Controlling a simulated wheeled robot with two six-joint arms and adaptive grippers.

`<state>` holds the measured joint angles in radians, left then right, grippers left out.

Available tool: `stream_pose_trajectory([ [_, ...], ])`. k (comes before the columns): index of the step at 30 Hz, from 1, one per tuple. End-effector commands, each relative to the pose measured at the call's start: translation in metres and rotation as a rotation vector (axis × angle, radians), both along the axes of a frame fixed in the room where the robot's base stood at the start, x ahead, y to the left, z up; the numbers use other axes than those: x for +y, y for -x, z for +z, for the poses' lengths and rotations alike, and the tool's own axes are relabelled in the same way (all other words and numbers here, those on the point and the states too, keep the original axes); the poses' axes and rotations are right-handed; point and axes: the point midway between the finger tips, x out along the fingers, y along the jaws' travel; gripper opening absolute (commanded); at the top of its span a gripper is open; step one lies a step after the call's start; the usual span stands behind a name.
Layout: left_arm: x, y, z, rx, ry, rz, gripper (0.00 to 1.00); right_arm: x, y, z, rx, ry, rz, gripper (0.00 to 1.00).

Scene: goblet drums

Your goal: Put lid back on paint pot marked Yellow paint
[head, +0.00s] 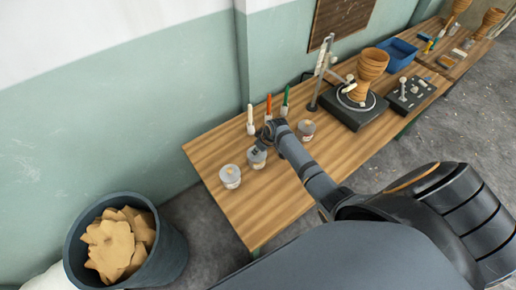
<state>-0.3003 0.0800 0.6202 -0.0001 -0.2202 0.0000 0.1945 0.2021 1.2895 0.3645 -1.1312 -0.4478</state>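Three small grey-white paint pots stand along the near-left part of the wooden table: a left pot (230,177), a middle pot (256,160) and a right pot (306,128). Their labels are too small to read, so I cannot tell which is Yellow paint. My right gripper (264,142) is low over the table at the middle pot and partly covers its top. I cannot tell whether its fingers are open, or whether they touch or hold a lid. No loose lid can be made out. My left gripper is not in view.
White (250,122), orange (269,104) and green (285,100) upright tools stand behind the pots near the wall. A turntable (353,108) bears a wooden goblet drum (372,66). A blue tray (397,54) lies beyond. A bin (172,254) of wood-coloured scraps stands left, on the floor.

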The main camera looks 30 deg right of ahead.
Motion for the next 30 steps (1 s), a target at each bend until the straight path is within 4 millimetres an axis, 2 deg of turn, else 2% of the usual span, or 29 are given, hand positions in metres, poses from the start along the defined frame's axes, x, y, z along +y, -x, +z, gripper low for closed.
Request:
stream_pose_trajectory([
  [7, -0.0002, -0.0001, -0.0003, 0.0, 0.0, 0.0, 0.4, 0.0001, -0.0002, 0.0, -0.001, 0.0, 0.0, 0.0],
  [8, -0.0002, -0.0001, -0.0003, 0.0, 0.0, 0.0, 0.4, 0.0001, -0.0002, 0.0, -0.001, 0.0, 0.0, 0.24],
  [13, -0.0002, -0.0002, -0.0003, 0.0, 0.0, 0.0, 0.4, 0.0001, -0.0002, 0.0, -0.001, 0.0, 0.0, 0.47],
  [20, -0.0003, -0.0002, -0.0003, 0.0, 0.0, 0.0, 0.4, 0.0, -0.0001, -0.0001, 0.0, 0.0, 0.0, 0.49],
  [25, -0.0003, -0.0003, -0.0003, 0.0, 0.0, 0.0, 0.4, 0.0, -0.0001, -0.0002, 0.0, 0.0, 0.0, 0.71],
  [30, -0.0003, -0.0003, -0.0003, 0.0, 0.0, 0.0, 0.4, 0.0, -0.0001, -0.0002, 0.0, 0.0, 0.0, 0.72],
])
